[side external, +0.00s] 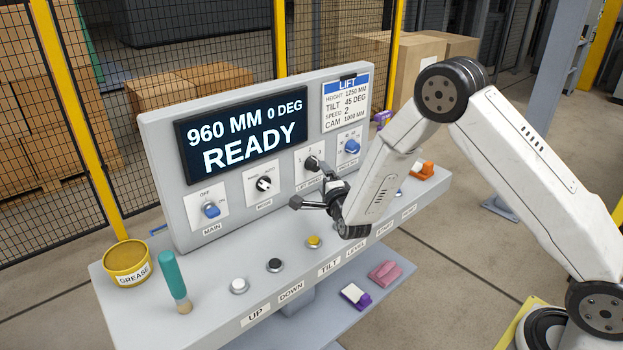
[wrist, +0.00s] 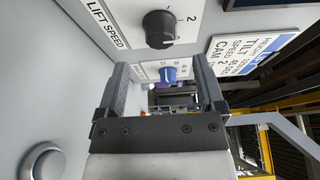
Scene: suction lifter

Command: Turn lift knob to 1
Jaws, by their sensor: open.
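The LIFT SPEED knob (side external: 311,163) is a black rotary knob on the grey upright panel, with numerals around it. In the wrist view the same black knob (wrist: 159,29) stands beyond my fingertips, near the top edge, with a "2" beside it. I cannot tell for sure which numeral it points at. My gripper (side external: 309,187) is in front of the panel, just below this knob. In the wrist view my gripper (wrist: 161,68) is open, with nothing between its fingers. The knob appears outside the jaws; contact is not visible.
A blue knob (side external: 351,146) is to the right; a black MODE knob (side external: 264,184) and blue MAIN knob (side external: 211,210) are left. The display (side external: 242,135) reads 960 MM, 0 DEG, READY. The settings card (side external: 346,103) lists speed 2. Buttons, a grease tub (side external: 128,263) and a teal-handled tool (side external: 174,279) occupy the ledge.

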